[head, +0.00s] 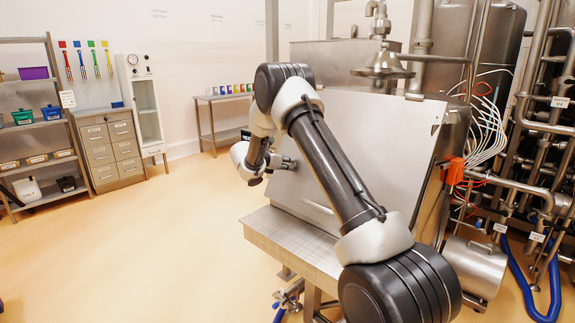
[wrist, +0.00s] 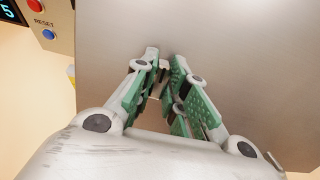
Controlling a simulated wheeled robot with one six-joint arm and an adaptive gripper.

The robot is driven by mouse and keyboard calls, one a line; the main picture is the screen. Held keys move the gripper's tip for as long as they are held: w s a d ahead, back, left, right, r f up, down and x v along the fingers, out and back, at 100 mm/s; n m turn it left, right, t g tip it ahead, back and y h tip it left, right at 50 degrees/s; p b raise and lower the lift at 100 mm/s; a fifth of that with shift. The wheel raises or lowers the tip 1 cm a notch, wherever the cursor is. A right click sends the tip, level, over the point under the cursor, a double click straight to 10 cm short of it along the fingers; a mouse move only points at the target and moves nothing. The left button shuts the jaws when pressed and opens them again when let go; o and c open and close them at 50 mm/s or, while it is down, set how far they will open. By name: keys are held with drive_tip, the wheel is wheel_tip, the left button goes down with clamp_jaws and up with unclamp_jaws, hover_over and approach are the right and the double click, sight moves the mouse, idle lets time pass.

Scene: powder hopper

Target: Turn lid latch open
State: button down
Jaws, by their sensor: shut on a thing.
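The hopper lid (head: 375,140) is a large flat steel panel, closed and sloping on the front of the hopper; its plain surface also fills much of the wrist view (wrist: 235,40). My gripper (head: 287,163) is at the left part of the lid, partly behind my arm in the head view. In the wrist view my gripper (wrist: 162,63) has its green-padded fingers drawn together at the tips, shut on a small metal piece, the lid latch (wrist: 163,67). Most of the latch is hidden between the fingertips, so its exact angle cannot be told.
A control box (wrist: 52,25) with a red button, a blue button marked RESET and a lit display is close at the left. A steel ledge (head: 290,235) juts out below the lid. Pipes (head: 545,125) and cables crowd the right. The floor at left is clear.

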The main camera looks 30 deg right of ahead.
drive_tip(key=shift+m, duration=0.4)
drive_tip(key=m, duration=0.3)
drive_tip(key=shift+m, duration=0.4)
drive_tip(key=m+g, duration=0.1)
drive_tip(key=m, duration=0.3)
drive_tip(key=shift+m, duration=0.3)
drive_tip(key=m, duration=0.4)
drive_tip(key=shift+s+m, duration=0.1)
drive_tip(key=shift+m, duration=0.3)
drive_tip(key=shift+f+m+g+y, duration=0.15)
drive_tip(key=shift+m+g+y, duration=0.15)
drive_tip(key=shift+m, duration=1.8)
drive_tip(key=c, duration=1.4)
unclamp_jaws()
drive_tip(key=shift+c, duration=0.2)
